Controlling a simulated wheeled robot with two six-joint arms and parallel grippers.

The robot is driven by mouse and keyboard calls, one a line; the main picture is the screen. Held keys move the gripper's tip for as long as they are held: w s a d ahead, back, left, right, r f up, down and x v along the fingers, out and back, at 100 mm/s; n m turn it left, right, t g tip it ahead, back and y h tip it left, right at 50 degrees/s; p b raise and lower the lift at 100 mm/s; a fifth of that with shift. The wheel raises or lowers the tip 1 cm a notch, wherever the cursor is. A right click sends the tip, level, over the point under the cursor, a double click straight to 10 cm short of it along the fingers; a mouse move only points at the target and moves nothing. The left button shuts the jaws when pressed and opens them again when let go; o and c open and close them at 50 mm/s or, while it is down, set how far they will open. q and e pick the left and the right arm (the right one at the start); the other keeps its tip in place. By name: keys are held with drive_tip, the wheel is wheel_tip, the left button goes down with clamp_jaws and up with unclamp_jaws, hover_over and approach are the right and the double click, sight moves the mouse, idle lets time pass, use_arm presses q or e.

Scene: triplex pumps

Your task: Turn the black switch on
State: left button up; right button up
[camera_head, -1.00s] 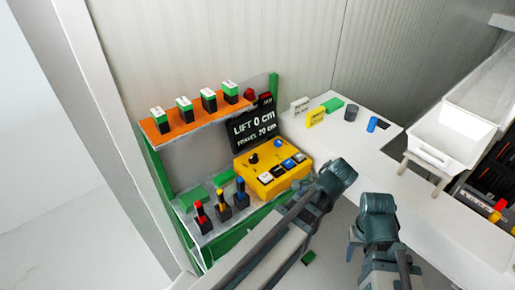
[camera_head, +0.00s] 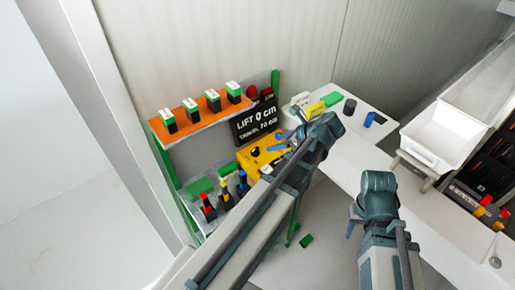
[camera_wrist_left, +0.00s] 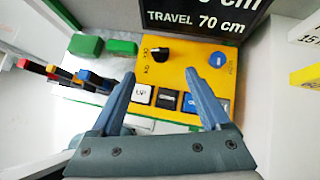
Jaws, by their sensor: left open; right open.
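The black switch (camera_wrist_left: 160,54) is a round rotary knob on the yellow control box (camera_wrist_left: 185,75), with small lettering beside it. In the head view the yellow box (camera_head: 253,158) stands on the green-framed bench, partly hidden by my left arm. My left gripper (camera_head: 280,141) is over the box. In the left wrist view my left gripper (camera_wrist_left: 159,76) has its blue fingers spread, with the switch framed between the tips. The fingers appear apart from it. My right gripper (camera_head: 354,216) is empty, low at the right of the bench; its fingers are mostly hidden.
A row of white, black and blue buttons (camera_wrist_left: 167,98) sits between my left fingers. The lift display (camera_head: 255,122) stands behind the box. Several bottles with coloured tops (camera_head: 226,194) stand left.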

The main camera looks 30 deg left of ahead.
sight(255, 149)
use_arm(q)
drive_tip(key=b+x, duration=0.8)
drive_tip(key=x, duration=0.4)
drive_tip(key=shift+w+d+f, duration=0.1)
drive_tip(key=shift+d+f, duration=0.05)
drive_tip(key=shift+d, duration=0.05)
drive_tip(key=shift+a+f+b, duration=0.3)
drive_tip(key=shift+a, duration=0.25)
drive_tip(key=shift+w, duration=0.1)
clamp_jaws()
